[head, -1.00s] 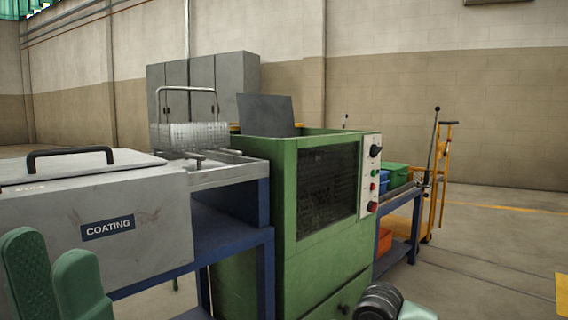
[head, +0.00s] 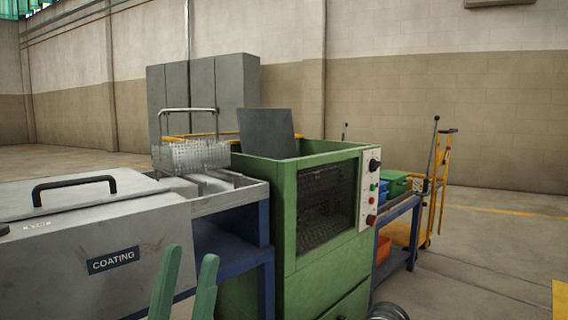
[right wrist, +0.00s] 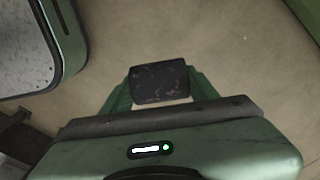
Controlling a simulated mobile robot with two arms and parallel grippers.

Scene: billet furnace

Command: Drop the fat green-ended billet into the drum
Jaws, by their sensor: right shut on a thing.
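My left gripper (head: 190,252) is low in the head view, in front of the coating box. Its two green fingers stand apart with nothing between them. My right gripper (right wrist: 160,82) shows in the right wrist view, its green fingers shut on a dark, scuffed block (right wrist: 160,83) above the bare floor. No green end shows on this block, so I cannot tell whether it is the fat billet. No drum is clearly recognizable. A green machine (head: 285,245) with an open top and a dark mesh window stands mid-view; its inside is mostly hidden.
A grey coating box (head: 155,240) with a black handle is at the left. A wire basket (head: 190,156) stands on the blue-framed bench (head: 262,235). Green and blue bins (head: 396,183) and a yellow trolley (head: 441,190) are behind the machine.

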